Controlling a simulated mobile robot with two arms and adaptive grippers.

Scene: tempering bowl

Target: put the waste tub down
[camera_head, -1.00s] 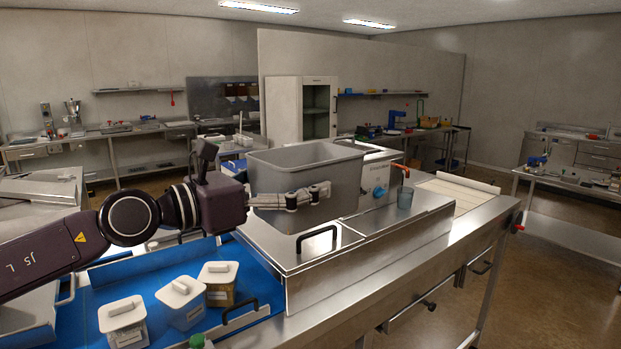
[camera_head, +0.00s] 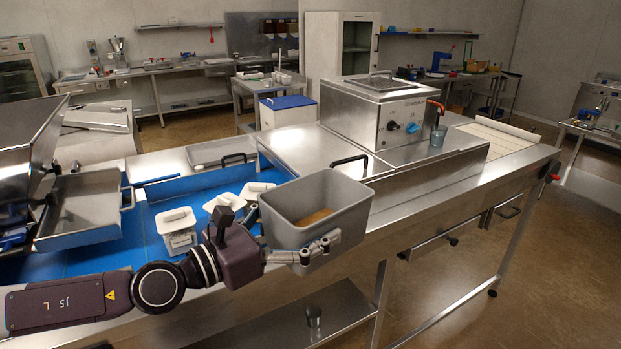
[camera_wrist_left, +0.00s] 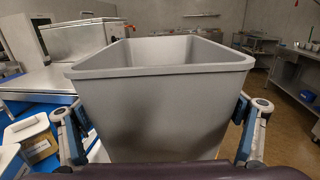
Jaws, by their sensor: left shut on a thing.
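The waste tub (camera_head: 318,206) is a grey, open-topped, rectangular tub with some brown stuff on its inner floor. My left gripper (camera_head: 296,226) is shut on it, and the tub shows in front of the counter's near edge in the head view. In the left wrist view the tub (camera_wrist_left: 160,110) fills the middle, upright, with one finger on each side. The tub's underside is hidden, and I see nothing bearing it from below. My right gripper is not in view.
Lidded white containers (camera_head: 178,226) stand on the blue counter surface (camera_head: 150,237) left of the tub. A steel machine (camera_head: 378,108) with a blue knob and a clear cup (camera_head: 438,136) stand further back. A lower shelf (camera_head: 300,312) lies below, with a small metal cup (camera_head: 314,316).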

